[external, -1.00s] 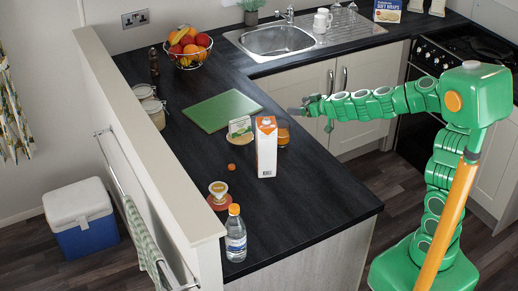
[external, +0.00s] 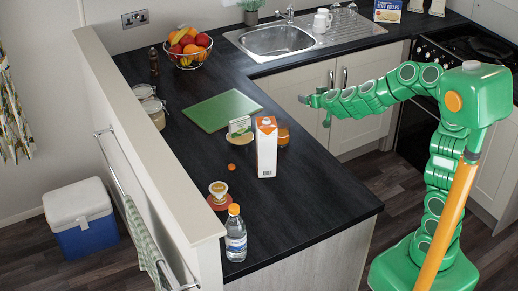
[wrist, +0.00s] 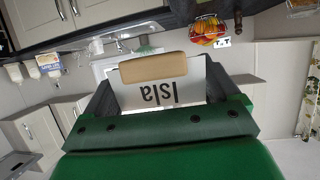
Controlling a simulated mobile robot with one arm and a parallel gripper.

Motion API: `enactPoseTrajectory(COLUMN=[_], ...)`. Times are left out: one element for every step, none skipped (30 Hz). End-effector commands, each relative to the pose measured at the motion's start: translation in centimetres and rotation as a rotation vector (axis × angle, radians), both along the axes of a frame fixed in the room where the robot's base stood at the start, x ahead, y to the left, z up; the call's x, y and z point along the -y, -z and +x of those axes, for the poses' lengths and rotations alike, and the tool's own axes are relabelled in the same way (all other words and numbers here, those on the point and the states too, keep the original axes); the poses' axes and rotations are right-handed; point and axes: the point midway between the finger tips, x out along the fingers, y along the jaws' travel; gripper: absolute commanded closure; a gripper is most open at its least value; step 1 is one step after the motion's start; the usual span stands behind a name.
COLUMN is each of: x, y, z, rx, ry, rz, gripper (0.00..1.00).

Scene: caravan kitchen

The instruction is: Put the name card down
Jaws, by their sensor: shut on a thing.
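The name card (wrist: 162,94) is white with the dark letters "Isla" and has a pale wooden base (wrist: 153,67). In the wrist view it appears upside down, as does the room behind it, so the card looks upright with its base below. My gripper (wrist: 160,100) is shut on the card, with one dark finger on each side. In the external view my gripper (external: 304,99) is in the air right of the dark counter (external: 300,213), in front of the cabinet doors. The card is too small to make out there.
A milk carton (external: 266,148) stands beside a glass of orange drink (external: 283,134) and a small card on a round wooden plate (external: 240,138). A green board (external: 220,110) lies behind. A bottle (external: 235,234) stands at the front left. The counter right of the carton is bare.

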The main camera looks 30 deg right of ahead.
Motion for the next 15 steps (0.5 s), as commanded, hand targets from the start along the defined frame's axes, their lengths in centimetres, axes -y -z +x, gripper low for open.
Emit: enactPoseTrajectory(x=[0.4, 0.6, 1.0, 1.3, 1.5, 1.9, 2.1, 2.3, 2.5, 2.7, 2.8, 2.9, 3.0, 3.1, 3.2], y=[-0.3, -0.4, -0.7, -0.8, -0.9, -1.1, -1.3, -1.4, -1.5, -1.5, -1.6, -1.6, -1.6, -1.4, -1.2], z=[0.0, -0.1, -0.1, -0.2, -0.2, -0.3, -0.3, -0.4, -0.4, -0.5, -0.5, -0.5, -0.5, -0.6, -0.6], rx=[0.001, 0.003, 0.002, 0.003, 0.003, 0.004, 0.004, 0.003, 0.004, 0.003, 0.003, 0.003, 0.002, 0.002, 0.001], ry=[0.026, 0.043, 0.065, 0.082, 0.1, 0.12, 0.133, 0.146, 0.157, 0.166, 0.173, 0.178, 0.18, 0.181, 0.179], rz=[-0.005, -0.004, -0.005, -0.003, -0.003, -0.004, -0.003, -0.001, -0.002, -0.001, -0.002, -0.002, -0.001, -0.002, -0.002], gripper=[0.4, 0.4, 0.4, 0.4, 0.4, 0.4, 0.4, 0.4, 0.4, 0.4, 0.4, 0.4, 0.4, 0.4, 0.4])
